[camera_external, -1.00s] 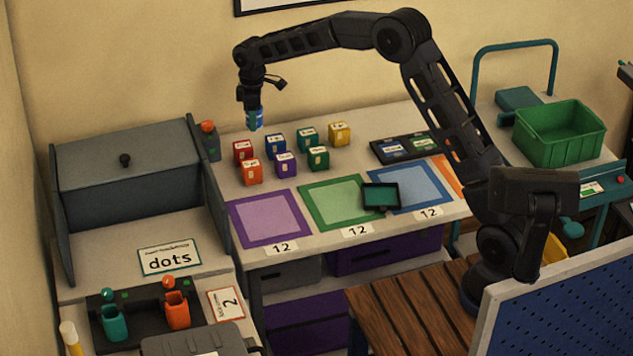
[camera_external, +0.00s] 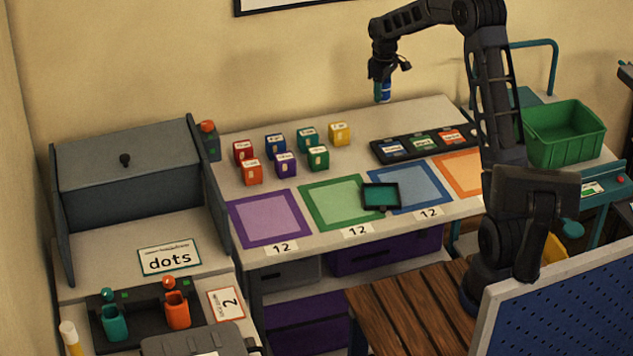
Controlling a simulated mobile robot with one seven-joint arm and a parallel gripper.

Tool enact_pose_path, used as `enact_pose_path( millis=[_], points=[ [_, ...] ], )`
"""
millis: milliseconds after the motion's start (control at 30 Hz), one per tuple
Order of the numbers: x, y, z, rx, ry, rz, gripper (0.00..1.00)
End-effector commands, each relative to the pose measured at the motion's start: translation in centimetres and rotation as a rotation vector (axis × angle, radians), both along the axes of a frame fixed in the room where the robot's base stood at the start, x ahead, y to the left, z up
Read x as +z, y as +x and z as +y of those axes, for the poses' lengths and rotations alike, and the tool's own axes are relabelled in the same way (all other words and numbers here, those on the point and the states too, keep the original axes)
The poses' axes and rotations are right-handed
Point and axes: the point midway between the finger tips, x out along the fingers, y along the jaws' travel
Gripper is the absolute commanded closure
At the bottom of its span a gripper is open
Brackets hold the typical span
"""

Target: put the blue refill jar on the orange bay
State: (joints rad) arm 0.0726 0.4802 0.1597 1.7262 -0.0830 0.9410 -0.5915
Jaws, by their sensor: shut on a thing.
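My gripper (camera_external: 382,80) is shut on the blue refill jar (camera_external: 383,93). It holds the jar upright in the air above the back of the table, behind the black tray. The upper part of the jar is hidden by the gripper. The orange bay (camera_external: 438,165) is an orange-framed square at the right end of the row of mats. My arm covers its right part. It lies to the front right of the held jar, and the part I see is bare.
Several small coloured jars (camera_external: 285,165) stand at the table's left. A black tray (camera_external: 381,153) with labelled slots lies behind the bays. A small teal tray (camera_external: 380,196) overlaps the green bay (camera_external: 311,195) and blue bay (camera_external: 437,199). A green crate (camera_external: 565,145) stands right.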

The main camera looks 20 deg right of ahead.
Motion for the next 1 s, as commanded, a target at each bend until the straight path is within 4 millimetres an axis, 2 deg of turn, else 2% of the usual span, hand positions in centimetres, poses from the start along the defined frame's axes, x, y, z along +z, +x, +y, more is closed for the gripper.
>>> enact_pose_path(
  millis=[33, 200, 400, 600, 800, 1000],
  points=[
    [0.0, -0.5, -2.1, -0.031, -0.001, 0.000, 0.80],
    [-0.1, -2.7, -8.1, -0.127, -0.001, 0.001, 0.80],
    [-0.3, -5.9, -14.7, -0.241, -0.003, 0.002, 0.80],
    [-0.5, -9.5, -20.3, -0.348, -0.005, 0.002, 0.80],
    [-0.6, -12.2, -23.8, -0.419, -0.006, 0.000, 0.80],
    [-1.2, -13.3, -25.0, -0.446, -0.005, 0.003, 0.80]
  ],
)
